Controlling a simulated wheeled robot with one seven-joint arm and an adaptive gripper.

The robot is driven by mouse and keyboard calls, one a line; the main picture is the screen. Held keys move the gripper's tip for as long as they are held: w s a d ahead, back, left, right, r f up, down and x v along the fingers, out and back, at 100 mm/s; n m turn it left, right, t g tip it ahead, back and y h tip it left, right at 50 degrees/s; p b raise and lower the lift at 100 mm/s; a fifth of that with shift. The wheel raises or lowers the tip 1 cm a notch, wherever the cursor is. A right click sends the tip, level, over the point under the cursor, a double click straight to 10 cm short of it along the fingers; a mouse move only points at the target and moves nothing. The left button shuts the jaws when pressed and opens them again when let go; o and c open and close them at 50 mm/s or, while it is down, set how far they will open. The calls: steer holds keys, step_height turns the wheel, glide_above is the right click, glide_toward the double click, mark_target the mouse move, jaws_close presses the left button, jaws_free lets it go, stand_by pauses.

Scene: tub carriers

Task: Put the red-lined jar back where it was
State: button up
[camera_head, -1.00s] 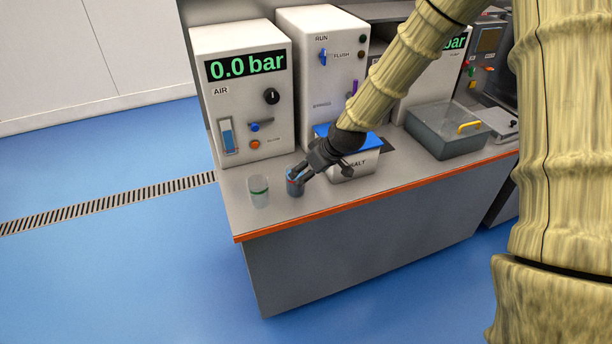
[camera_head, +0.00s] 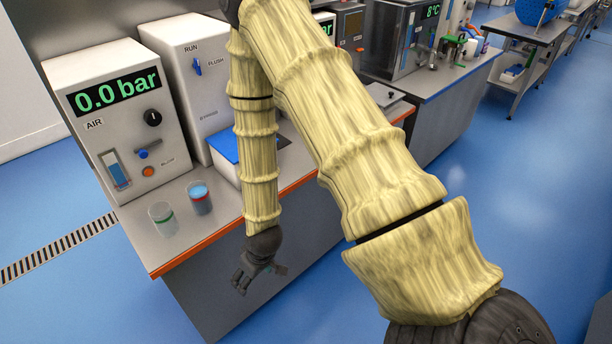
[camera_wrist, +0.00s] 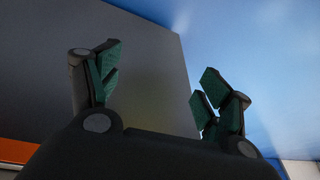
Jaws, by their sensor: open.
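The red-lined jar (camera_head: 200,198) stands upright on the bench top in the head view, with a red band and blue contents. A clear jar with a green line (camera_head: 163,218) stands to its left, nearer the bench corner. My gripper (camera_head: 240,284) hangs in front of the bench's grey front panel, below the top's edge and to the right of the jars. It is empty. In the wrist view the fingers (camera_wrist: 155,88) are spread apart with nothing between them, and neither jar shows there.
The bench top has an orange front edge (camera_head: 215,236). The 0.0 bar air unit (camera_head: 115,130) and the RUN/FLUSH unit (camera_head: 190,75) stand behind the jars. A white box with a blue lid (camera_head: 224,146) is partly hidden by my arm. Blue floor is open in front.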

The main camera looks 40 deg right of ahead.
steer(key=s+f+m+g, duration=0.1)
steer(key=s+f, duration=0.3)
steer(key=s, duration=0.7)
steer(key=s+f+m+g+h, duration=0.1)
steer(key=s+f, duration=0.4)
steer(key=s, duration=0.7)
steer(key=shift+s+g, duration=0.2)
steer(key=shift+g, duration=0.2)
steer(key=shift+a, duration=0.1)
